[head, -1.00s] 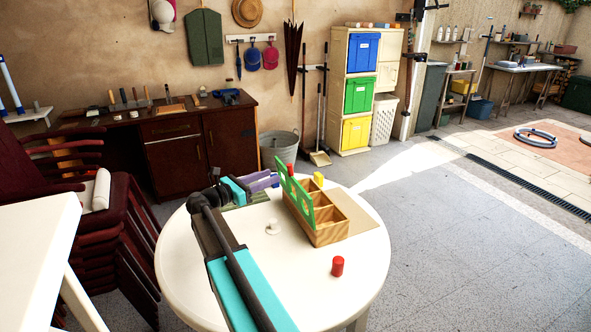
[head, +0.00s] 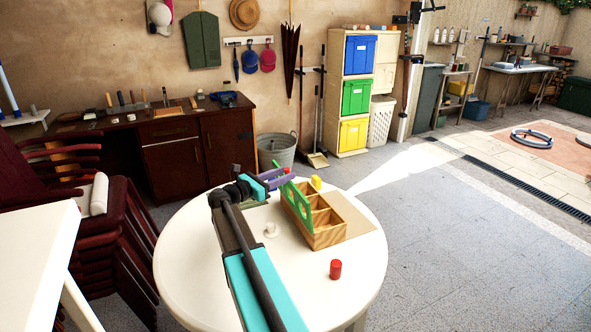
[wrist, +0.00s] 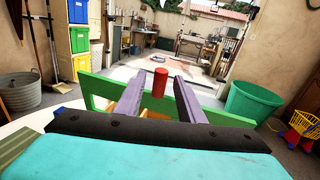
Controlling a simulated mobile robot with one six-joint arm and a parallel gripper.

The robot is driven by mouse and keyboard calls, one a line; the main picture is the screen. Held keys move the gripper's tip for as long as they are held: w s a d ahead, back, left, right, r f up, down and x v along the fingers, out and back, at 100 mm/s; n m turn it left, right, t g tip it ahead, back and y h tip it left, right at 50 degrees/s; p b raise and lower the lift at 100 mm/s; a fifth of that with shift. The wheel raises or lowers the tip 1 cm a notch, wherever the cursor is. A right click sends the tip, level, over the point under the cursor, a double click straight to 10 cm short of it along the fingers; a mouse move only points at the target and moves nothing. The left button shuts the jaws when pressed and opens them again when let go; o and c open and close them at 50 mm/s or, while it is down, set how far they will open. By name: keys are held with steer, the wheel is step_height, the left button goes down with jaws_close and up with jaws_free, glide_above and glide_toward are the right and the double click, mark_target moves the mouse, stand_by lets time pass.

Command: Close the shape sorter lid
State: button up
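The wooden shape sorter box (head: 327,238) stands on the round white table with its compartments open to view. Its green lid (head: 297,207) with cut-out holes stands upright along the box's left side. My gripper (head: 281,178) is at the upper far end of the lid. In the wrist view, the two purple fingers (wrist: 155,98) are apart and reach over the green lid (wrist: 97,91). A red knob-like piece (wrist: 160,82) shows between them, with a gap on both sides. Whether a finger touches the lid cannot be told.
A red cylinder (head: 335,269) stands on the table (head: 210,290) in front of the box. A white knob-shaped piece (head: 271,230) is left of the box, and a yellow piece (head: 316,183) behind it. The table's front right is mostly clear.

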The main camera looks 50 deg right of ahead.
steer(key=d, duration=0.6)
steer(key=shift+s+p, duration=0.4)
jaws_close()
